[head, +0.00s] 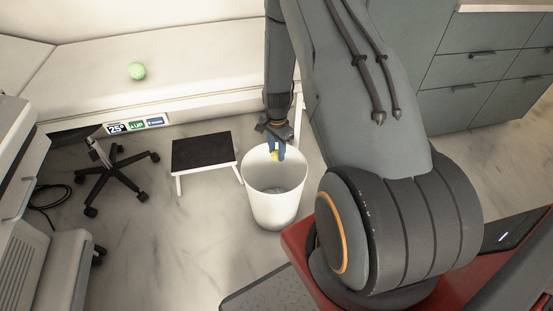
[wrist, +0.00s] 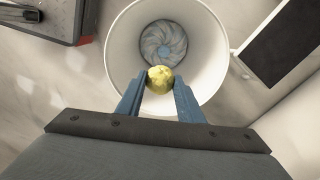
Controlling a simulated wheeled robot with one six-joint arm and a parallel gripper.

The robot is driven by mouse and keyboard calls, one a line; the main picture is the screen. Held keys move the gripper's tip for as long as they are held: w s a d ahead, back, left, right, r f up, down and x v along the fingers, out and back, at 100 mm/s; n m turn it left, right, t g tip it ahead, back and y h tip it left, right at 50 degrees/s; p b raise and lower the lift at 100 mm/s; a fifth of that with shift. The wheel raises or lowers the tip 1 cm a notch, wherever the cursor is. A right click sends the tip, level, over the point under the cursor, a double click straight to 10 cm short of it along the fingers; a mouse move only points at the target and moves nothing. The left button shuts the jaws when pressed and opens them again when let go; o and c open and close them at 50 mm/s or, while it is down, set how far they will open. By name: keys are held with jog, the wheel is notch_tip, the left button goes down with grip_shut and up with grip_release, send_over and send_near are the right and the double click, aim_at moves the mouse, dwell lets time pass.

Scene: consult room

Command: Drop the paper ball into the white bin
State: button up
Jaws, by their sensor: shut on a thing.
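The paper ball (wrist: 160,79) is yellow and crumpled. My gripper (wrist: 159,88) is shut on it, with the ball between the two blue fingertips. In the head view my gripper (head: 277,154) points down at the white bin's far rim, and only a bit of the yellow ball (head: 274,156) shows. The white bin (head: 274,208) stands upright on the floor. In the wrist view the bin (wrist: 124,55) lies below the fingers, and the ball appears inside the rim's outline, nearer the gripper side. A grey-blue swirled shape shows at the bin's bottom.
A black-topped step stool (head: 203,151) stands left of the bin. A wheeled chair base (head: 113,172) is farther left. Grey drawers (head: 480,80) stand at the back right. Marble floor in front of the stool is clear.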

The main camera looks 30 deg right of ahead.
jog(key=shift+w+d+f+m+b, duration=0.1)
jog(key=shift+d+f+m+b, duration=0.1)
jog(key=shift+f, duration=0.3)
jog(key=shift+d+f+m+b, duration=0.15)
jog(key=shift+d+f+m, duration=0.05)
jog(key=shift+f, duration=0.3)
notch_tip(320, 180, down, 6)
jog(key=b, duration=0.3)
jog(key=shift+r, duration=0.15)
jog(key=o, duration=1.1)
jog(key=shift+c, duration=0.2)
jog(key=shift+r, duration=3.95)
